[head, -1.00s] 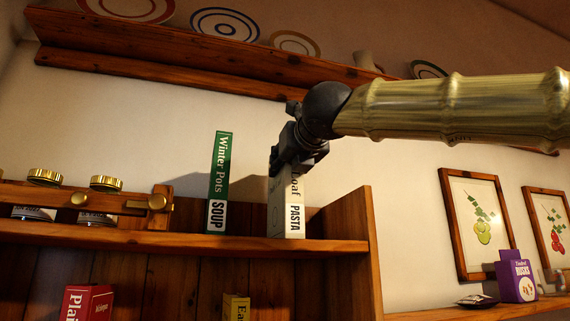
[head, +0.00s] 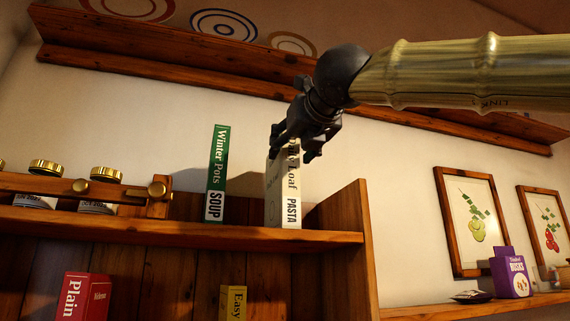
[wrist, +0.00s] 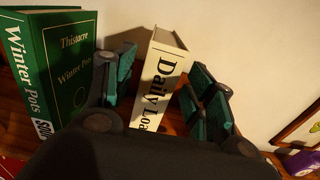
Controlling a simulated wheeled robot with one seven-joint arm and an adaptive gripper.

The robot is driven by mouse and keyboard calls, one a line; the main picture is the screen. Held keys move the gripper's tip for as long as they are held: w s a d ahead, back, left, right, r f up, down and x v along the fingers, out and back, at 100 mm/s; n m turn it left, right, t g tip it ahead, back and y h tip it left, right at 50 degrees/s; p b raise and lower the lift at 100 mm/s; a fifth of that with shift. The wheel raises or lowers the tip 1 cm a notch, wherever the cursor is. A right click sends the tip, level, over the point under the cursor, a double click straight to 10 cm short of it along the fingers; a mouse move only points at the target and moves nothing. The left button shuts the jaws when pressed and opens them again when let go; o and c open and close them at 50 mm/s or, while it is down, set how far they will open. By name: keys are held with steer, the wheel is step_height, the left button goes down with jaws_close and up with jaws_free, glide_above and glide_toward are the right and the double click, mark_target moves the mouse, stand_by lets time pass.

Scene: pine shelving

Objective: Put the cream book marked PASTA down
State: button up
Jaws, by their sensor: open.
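The cream book marked PASTA (head: 291,212) stands upright on the shelf (head: 180,231), to the right of the green SOUP book (head: 217,175) with a gap between them. In the wrist view the cream book (wrist: 159,88) shows its "Daily Loaf" lettering between the two finger pads. My gripper (head: 294,150) is open at the top of the cream book, with a finger on either side. In the wrist view the gripper (wrist: 160,90) shows clear space between the pads and the book. The lower part of the book is hidden by my gripper's body there.
Jars with gold lids (head: 107,174) stand behind a wooden rail at left. A wooden end panel (head: 352,215) rises to the right of the cream book. A plate ledge (head: 190,74) runs above.

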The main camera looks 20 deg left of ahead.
steer(key=b+v, duration=0.2)
steer(key=v, duration=0.3)
steer(key=shift+s+d, duration=0.2)
steer(key=shift+s, duration=0.05)
